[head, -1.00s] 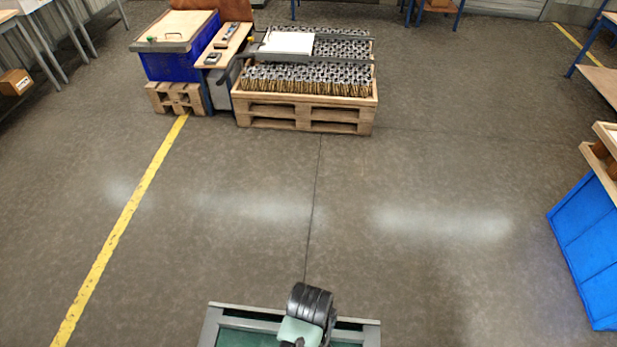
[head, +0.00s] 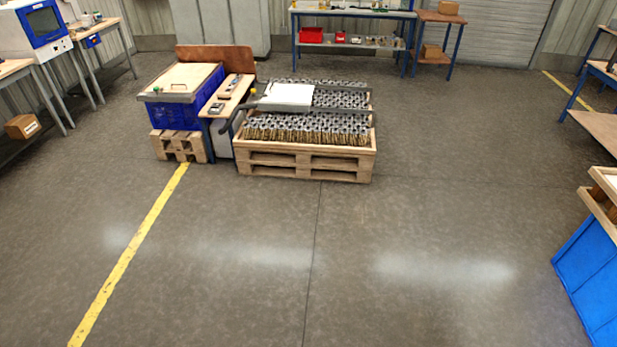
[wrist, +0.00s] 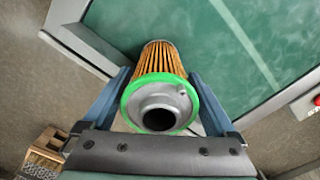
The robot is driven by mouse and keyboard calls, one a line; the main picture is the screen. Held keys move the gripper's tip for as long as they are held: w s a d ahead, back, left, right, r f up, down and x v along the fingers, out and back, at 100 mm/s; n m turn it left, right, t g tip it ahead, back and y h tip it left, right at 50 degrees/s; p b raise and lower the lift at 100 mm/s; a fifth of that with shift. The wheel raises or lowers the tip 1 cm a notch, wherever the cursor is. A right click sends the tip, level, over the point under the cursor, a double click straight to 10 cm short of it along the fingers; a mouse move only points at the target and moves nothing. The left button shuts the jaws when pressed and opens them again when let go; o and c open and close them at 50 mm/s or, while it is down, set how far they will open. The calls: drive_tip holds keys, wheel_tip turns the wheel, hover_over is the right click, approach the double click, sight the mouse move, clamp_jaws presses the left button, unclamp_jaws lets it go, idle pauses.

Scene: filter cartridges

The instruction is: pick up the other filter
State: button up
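A filter (wrist: 166,62) with orange-brown pleats, a green end ring and a grey cap with a dark round opening shows in the middle of the wrist view. Its capped end faces the camera. My gripper (wrist: 163,92) has one blue-grey finger on each side of it, and both appear to touch it, so it looks shut on the filter. The filter's far end lies over a green panel with a grey frame. My gripper is out of the head view. No other filter can be made out clearly.
A blue bin (head: 590,280) is at the right edge. A workbench (head: 352,14) stands behind.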

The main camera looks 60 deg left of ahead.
drive_tip(key=c, duration=1.1)
drive_tip(key=shift+o, duration=0.2)
drive_tip(key=shift+r, duration=0.1)
